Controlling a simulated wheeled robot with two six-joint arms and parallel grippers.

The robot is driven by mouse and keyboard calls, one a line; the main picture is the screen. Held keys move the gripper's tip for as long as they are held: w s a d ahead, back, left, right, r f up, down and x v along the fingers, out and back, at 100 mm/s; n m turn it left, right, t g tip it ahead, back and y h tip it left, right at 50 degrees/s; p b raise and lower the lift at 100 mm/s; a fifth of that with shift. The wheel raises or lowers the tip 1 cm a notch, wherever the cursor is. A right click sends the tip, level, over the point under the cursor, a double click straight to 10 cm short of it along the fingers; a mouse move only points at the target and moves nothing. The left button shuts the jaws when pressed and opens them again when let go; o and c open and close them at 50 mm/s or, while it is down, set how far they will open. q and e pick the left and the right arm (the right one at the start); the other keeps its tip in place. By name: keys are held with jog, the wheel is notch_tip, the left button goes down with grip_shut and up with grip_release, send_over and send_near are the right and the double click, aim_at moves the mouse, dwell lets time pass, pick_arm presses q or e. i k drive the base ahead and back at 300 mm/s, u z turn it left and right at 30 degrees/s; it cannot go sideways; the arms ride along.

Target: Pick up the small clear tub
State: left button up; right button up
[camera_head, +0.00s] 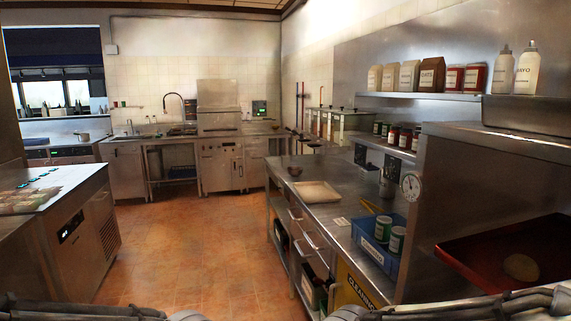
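I cannot make out a small clear tub in this view. Part of my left arm shows along the bottom left edge, and part of my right arm along the bottom right edge. The fingertips of both grippers are out of the picture.
A pale tray (317,191) and a blue crate (366,240) with cans stand on the right counter. A red tray (510,252) holds a round item nearer me. A steel unit (75,225) stands at left. The tiled floor (200,255) between is clear.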

aim_at(286, 162)
jog(key=u, duration=0.2)
jog(key=i, duration=0.8)
jog(key=u, duration=0.55)
jog(key=i, duration=3.9)
jog(key=z, duration=1.3)
jog(key=i, duration=1.5)
jog(key=z, duration=0.8)
